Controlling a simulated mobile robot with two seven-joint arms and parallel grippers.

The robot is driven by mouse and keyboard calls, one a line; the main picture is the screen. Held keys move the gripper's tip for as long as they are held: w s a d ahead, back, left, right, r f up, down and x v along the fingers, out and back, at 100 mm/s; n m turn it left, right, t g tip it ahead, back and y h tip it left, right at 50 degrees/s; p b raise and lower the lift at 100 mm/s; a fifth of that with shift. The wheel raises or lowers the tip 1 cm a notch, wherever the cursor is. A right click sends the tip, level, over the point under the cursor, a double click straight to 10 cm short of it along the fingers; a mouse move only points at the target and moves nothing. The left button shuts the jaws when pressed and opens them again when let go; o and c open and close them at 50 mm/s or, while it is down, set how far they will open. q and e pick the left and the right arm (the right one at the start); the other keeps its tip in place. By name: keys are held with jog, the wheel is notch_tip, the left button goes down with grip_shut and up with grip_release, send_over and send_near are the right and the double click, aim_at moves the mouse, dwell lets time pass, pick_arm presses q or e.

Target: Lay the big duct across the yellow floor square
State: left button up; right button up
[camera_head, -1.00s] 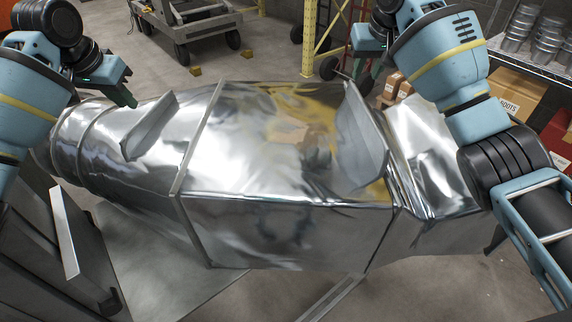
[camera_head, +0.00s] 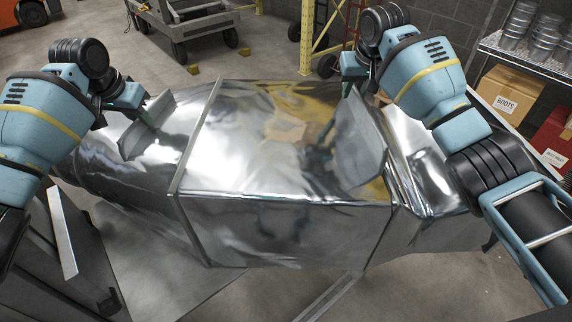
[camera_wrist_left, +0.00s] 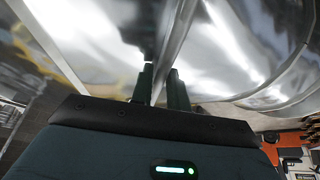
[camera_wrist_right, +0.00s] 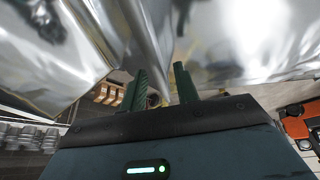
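The big duct (camera_head: 285,215) is a long, shiny sheet-metal body spanning the middle of the head view, on its side. It has a left upright tab (camera_head: 147,128) and a right upright tab (camera_head: 360,140) on top. My left gripper (camera_head: 146,115) is at the left tab's upper edge; in the left wrist view the tab runs between its fingers (camera_wrist_left: 161,88), and I cannot tell whether they grip it. My right gripper (camera_head: 352,83) is at the right tab's top; its fingers (camera_wrist_right: 160,88) stand apart around the tab's edge. I see no yellow floor square clearly; yellow reflects on the duct.
A grey plate or table surface (camera_head: 150,255) lies under the duct at lower left. A cart (camera_head: 185,22) and a yellow post (camera_head: 308,38) stand behind. Shelving with cans (camera_head: 515,30) and a BOOTS box (camera_head: 510,97) is at right. Open floor shows at the back (camera_head: 240,62).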

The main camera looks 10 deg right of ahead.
pick_arm(q)
grip_shut()
pick_arm(e)
jog(key=c, duration=0.4)
grip_shut()
dwell(0.6)
